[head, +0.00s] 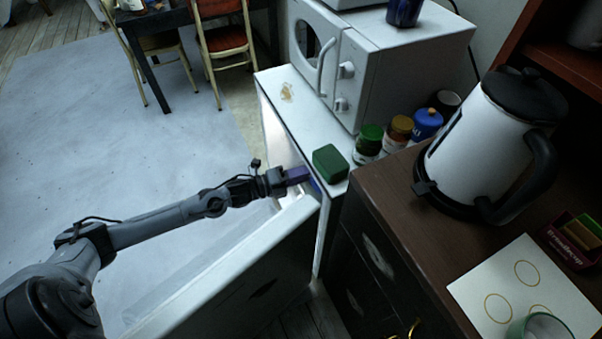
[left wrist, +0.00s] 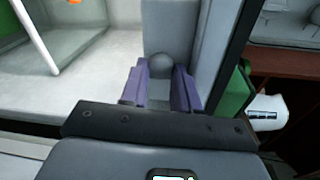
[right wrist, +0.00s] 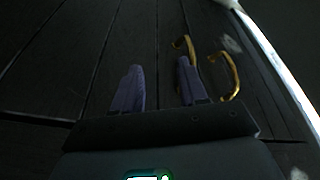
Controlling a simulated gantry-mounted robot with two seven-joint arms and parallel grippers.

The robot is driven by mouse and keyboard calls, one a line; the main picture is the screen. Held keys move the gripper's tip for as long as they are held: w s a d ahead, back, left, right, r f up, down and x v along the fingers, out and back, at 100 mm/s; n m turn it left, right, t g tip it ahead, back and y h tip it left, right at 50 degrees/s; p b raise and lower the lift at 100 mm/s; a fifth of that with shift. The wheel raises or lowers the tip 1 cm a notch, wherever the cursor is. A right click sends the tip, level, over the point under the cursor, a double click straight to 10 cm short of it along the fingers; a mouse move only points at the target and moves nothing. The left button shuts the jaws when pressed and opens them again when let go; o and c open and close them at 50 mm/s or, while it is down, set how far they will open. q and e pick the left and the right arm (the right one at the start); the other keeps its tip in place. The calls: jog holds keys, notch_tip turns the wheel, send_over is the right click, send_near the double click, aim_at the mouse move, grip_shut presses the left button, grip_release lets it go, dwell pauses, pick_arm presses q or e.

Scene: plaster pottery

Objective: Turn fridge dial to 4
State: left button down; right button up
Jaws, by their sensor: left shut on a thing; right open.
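The small white fridge (head: 272,92) stands at the centre of the head view with its door (head: 245,270) swung open. My left gripper (head: 298,176) reaches into the opening near its right side. In the left wrist view the grey round dial (left wrist: 161,63) sits on a grey housing inside the fridge, at the tips of my left gripper's purple fingers (left wrist: 161,80). The fingers are shut on the dial. Its numbers and pointer cannot be read. My right gripper (right wrist: 160,80) is open and empty in the right wrist view.
The open door stands just below my left arm. A green box (head: 330,163), jars (head: 369,140) and a microwave (head: 375,70) stand on the fridge top. A brown counter with a white kettle (head: 490,140) is at right. Gold handles (right wrist: 230,75) are near my right gripper.

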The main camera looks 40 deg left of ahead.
dwell(0.6)
pick_arm(q)
jog(key=c, duration=1.1)
grip_release()
jog(key=f+p+v, duration=0.1)
jog(key=p+v, duration=0.2)
jog(key=v, duration=0.7)
jog(key=shift+s+r, duration=0.4)
jog(key=shift+r, duration=0.15)
jog(key=shift+a, duration=0.15)
